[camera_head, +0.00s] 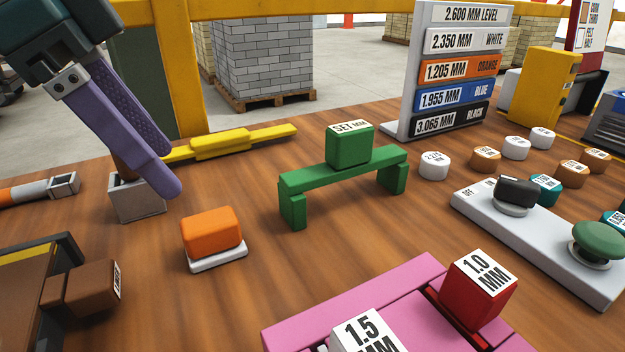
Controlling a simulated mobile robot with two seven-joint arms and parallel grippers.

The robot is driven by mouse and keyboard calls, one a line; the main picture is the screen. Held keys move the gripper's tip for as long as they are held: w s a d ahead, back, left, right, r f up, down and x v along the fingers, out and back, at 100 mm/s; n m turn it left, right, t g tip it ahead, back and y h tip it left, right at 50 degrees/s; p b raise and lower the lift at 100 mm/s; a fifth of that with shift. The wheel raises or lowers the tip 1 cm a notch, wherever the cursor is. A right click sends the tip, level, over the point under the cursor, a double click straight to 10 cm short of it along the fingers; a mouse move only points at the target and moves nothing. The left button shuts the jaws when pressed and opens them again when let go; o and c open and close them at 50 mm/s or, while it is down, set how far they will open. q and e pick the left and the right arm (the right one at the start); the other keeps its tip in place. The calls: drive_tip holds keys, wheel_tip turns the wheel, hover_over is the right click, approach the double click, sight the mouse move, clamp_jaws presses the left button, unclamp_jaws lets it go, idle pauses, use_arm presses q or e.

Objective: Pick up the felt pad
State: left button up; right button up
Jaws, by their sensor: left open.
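An orange block with a pale grey-white layer under it, which looks like the felt pad (212,237), lies on the wooden table left of centre. My left gripper (164,168) comes in from the upper left with its purple fingers pointing down. It is open, with the fingertips above and to the left of the orange block, apart from it. Behind the fingers a grey square holder (137,203) stands with a brown upright piece in it, partly hidden. I cannot tell whether the fingers touch that piece. My right gripper is not in view.
A green bridge with a green block (349,146) stands right of the pad. A pink unit with a red block (478,290) is in front. A brown block (93,287) lies at lower left, a yellow tool (220,144) behind. A button panel (540,240) is at right.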

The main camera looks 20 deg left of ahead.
sight(206, 219)
use_arm(q)
drive_tip(key=x, duration=0.4)
drive_tip(key=shift+s+d+b, duration=0.25)
drive_tip(key=shift+b, duration=0.15)
drive_tip(key=x, duration=0.1)
drive_tip(key=b+x, duration=0.1)
drive_tip(key=x, duration=0.3)
drive_tip(key=shift+s+a+f+b, duration=0.1)
drive_tip(key=shift+s+f+b, duration=0.05)
drive_tip(key=shift+f+b, duration=0.2)
clamp_jaws()
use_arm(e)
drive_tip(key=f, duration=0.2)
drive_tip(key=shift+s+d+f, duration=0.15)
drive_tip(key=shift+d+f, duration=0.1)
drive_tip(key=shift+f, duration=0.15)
